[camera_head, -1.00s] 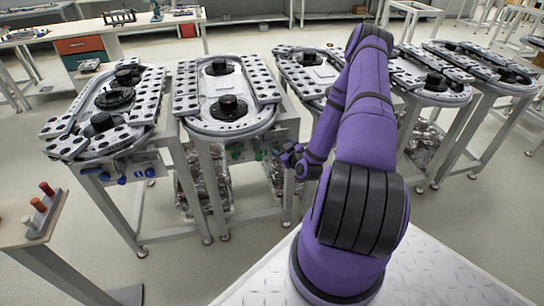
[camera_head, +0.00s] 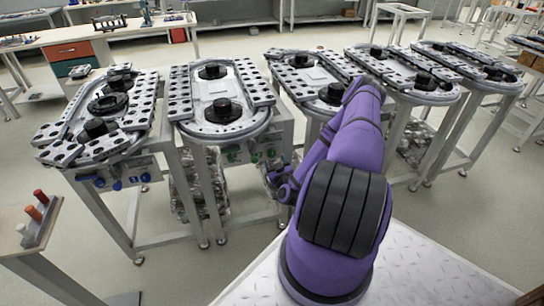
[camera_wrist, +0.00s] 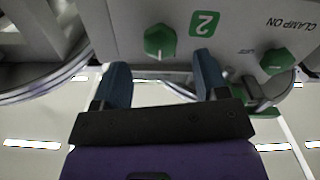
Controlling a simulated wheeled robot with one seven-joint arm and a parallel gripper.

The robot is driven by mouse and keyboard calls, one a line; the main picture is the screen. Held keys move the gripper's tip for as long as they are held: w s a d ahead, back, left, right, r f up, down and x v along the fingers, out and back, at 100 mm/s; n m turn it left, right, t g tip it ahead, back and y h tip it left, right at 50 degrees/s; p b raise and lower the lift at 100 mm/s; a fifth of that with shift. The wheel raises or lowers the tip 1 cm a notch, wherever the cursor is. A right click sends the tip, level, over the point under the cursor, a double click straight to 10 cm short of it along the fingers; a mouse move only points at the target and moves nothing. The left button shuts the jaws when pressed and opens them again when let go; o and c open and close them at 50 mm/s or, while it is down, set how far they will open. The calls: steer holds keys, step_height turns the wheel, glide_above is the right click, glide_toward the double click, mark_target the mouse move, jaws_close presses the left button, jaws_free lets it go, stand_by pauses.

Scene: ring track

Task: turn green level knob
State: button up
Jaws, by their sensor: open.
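A green knob (camera_wrist: 160,41) sits on a grey panel beside a green "2" label in the wrist view. My gripper (camera_wrist: 161,66) is open, its two blue fingers on either side of and below the knob in the picture; no contact is visible. A second green knob (camera_wrist: 277,62) is to the right, near "CLAMP ON" lettering. I cannot read which knob is marked level. In the head view, small green knobs (camera_head: 232,156) show on the front panel of the second station, with my gripper (camera_head: 272,170) close by at its right end.
The second station's ring track (camera_head: 222,132) lies above the panel, on metal legs. The left station has blue knobs (camera_head: 117,185). A small stand (camera_head: 38,215) with colored pegs is at the far left. Open floor lies between the stations and my base.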

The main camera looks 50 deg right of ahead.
mark_target(272, 155)
steer(key=shift+x, duration=2.5)
steer(key=c, duration=0.9)
steer(key=shift+m, duration=0.3)
